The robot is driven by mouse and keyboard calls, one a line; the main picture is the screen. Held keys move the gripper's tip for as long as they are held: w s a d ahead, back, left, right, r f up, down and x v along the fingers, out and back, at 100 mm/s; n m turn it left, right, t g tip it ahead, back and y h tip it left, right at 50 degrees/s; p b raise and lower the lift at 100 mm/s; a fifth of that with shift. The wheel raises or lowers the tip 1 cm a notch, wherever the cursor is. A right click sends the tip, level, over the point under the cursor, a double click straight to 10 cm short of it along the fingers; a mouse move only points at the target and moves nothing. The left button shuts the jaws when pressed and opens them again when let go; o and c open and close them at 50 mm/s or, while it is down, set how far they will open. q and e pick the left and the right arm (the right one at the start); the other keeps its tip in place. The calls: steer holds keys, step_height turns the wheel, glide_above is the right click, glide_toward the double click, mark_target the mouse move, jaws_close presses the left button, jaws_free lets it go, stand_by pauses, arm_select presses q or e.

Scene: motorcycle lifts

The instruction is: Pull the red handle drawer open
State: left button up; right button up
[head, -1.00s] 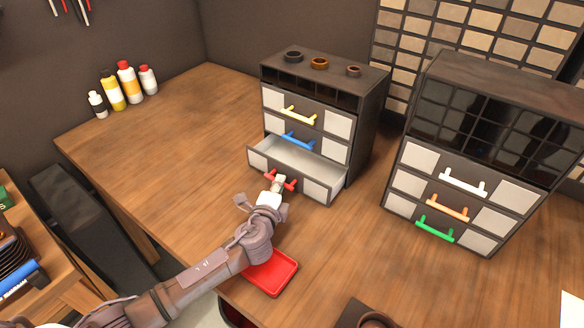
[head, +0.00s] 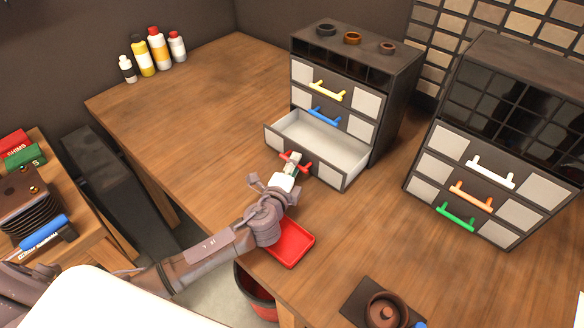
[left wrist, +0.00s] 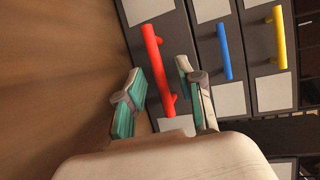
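The red handle (head: 295,162) is on the bottom drawer (head: 328,174) of the dark left cabinet. This drawer stands well out, and its pale empty inside shows. My left gripper (head: 290,168) is at the red handle, in front of the drawer. In the left wrist view, the red handle (left wrist: 158,68) runs between the two green-sided fingers (left wrist: 161,84). The fingers are apart, with a visible gap on each side of the handle. Any contact with it cannot be made out. My right gripper is not in view.
Yellow (head: 327,91) and blue (head: 324,116) handles sit on closed drawers above. A red tray (head: 290,243) lies under my left arm near the table edge. A second cabinet (head: 490,180) stands at right.

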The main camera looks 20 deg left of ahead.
arm_select(q)
steer(key=s, duration=0.4)
steer(key=s+r, duration=0.1)
steer(key=s, duration=0.3)
steer(key=s+r, duration=0.1)
steer(key=s, duration=0.2)
steer(key=shift+s+r, duration=0.1)
steer(key=shift+s, duration=0.3)
steer(key=shift+s, duration=0.1)
